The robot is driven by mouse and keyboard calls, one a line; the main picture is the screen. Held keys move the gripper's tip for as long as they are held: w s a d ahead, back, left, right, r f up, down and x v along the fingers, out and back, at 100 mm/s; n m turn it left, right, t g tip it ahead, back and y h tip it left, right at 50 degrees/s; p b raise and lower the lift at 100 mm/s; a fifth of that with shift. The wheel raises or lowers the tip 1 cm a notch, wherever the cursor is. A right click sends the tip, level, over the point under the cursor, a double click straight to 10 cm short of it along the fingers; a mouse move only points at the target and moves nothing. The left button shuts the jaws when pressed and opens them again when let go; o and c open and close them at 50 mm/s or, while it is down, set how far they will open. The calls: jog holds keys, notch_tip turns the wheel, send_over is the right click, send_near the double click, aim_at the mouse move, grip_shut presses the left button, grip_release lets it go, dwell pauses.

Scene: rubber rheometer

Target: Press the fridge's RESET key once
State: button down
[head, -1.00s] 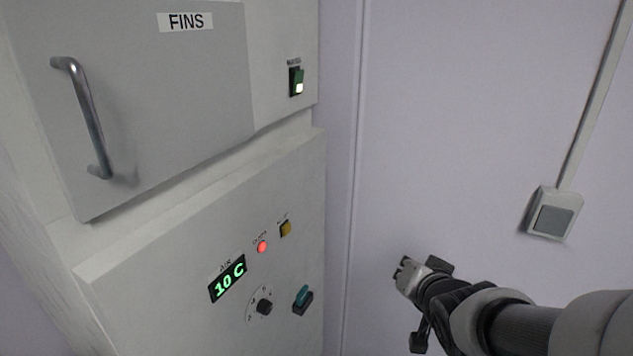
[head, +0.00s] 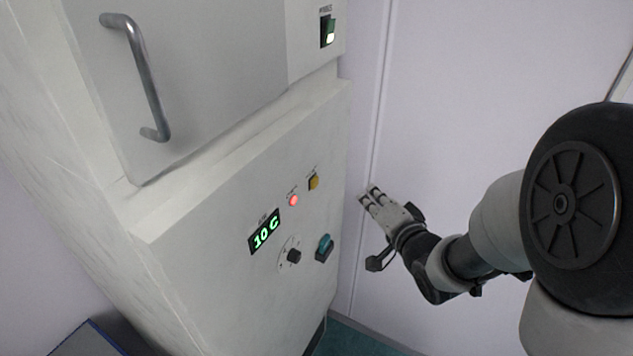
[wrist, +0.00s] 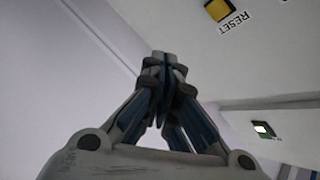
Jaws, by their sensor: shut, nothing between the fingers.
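The fridge's RESET key is a yellow square button (head: 313,182) at the upper right of the lower panel in the head view. It also shows in the wrist view (wrist: 218,9), at the top edge, with the label RESET (wrist: 235,23) beside it. My gripper (head: 368,195) is to the right of the key in the head view, apart from it, fingers pointing up and left. In the wrist view the fingertips (wrist: 162,56) are together and empty, below and left of the key, with a gap between.
The panel also bears a lit red lamp (head: 293,201), a green 10 C display (head: 265,232), a black dial (head: 294,256) and a teal switch (head: 324,247). Above are a door handle (head: 140,80) and a green lit switch (head: 328,32). A pale wall (head: 450,80) stands right of the fridge.

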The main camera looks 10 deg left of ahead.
jog(key=w+a, duration=0.3)
jog(key=a, duration=0.5)
jog(key=shift+b, duration=0.35)
jog(key=shift+a, duration=0.25)
dwell(0.9)
jog(key=shift+w+a+b, duration=0.1)
jog(key=shift+a+b, duration=0.15)
jog(key=shift+b, duration=0.05)
jog(key=shift+w+a, duration=0.15)
jog(key=shift+a, duration=0.25)
dwell(0.7)
jog(key=shift+d+b, duration=0.15)
jog(key=shift+b, duration=0.15)
jog(key=shift+s+d, duration=0.3)
jog(key=shift+d, duration=0.35)
jog(key=shift+s+d, duration=0.3)
jog(key=shift+d, duration=0.5)
jog(key=shift+s+d, duration=0.25)
jog(key=shift+d, duration=0.5)
jog(key=shift+s+d, duration=0.3)
jog(key=shift+d, duration=0.5)
